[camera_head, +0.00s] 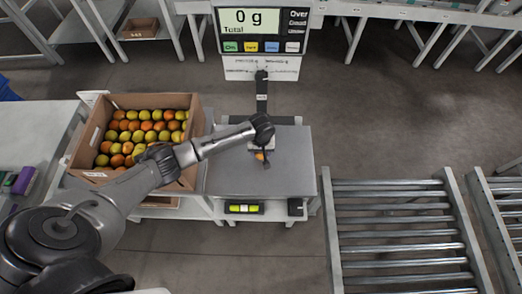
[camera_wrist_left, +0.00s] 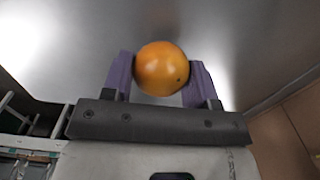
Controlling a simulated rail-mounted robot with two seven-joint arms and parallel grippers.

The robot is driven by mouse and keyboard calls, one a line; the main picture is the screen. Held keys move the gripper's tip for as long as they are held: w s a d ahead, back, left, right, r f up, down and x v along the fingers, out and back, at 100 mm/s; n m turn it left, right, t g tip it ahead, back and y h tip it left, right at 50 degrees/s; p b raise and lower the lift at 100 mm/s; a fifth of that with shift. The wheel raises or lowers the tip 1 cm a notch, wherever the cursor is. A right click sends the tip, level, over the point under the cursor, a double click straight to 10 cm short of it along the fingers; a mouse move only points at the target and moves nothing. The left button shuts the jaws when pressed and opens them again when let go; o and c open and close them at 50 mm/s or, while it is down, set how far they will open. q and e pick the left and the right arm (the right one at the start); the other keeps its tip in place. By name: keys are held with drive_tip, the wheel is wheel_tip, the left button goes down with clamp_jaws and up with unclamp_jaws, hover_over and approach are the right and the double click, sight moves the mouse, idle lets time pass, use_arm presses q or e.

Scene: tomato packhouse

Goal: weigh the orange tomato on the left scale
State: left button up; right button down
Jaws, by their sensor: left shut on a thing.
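The orange tomato (camera_wrist_left: 162,69) is between the two purple fingers of my left gripper (camera_wrist_left: 160,78), which is shut on it. In the head view only a small part of the tomato (camera_head: 260,156) shows under my left gripper (camera_head: 263,157). Both are over the bare grey metal plate of the scale (camera_head: 230,178), near its middle. The plate also shows behind the tomato in the wrist view (camera_wrist_left: 240,40). I cannot tell how large the gap to the plate is. The scale's display (camera_head: 251,18) reads 0 g. My right gripper is not in view.
A cardboard box (camera_head: 90,163) full of orange, red and yellow-green tomatoes stands left of the scale, under my left arm. A roller conveyor (camera_head: 395,218) lies to the right. The rest of the plate is clear.

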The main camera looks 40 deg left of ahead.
use_arm(q)
drive_tip(key=shift+f, duration=0.6)
idle(0.3)
drive_tip(key=o, duration=0.8)
drive_tip(key=c, duration=0.3)
drive_tip(key=shift+c, duration=0.2)
drive_tip(key=shift+r, duration=0.1)
drive_tip(key=r+p, duration=0.2)
drive_tip(key=shift+p, duration=0.35)
wheel_tip(320, 180, up, 5)
drive_tip(key=p, duration=0.6)
drive_tip(key=shift+f, duration=0.1)
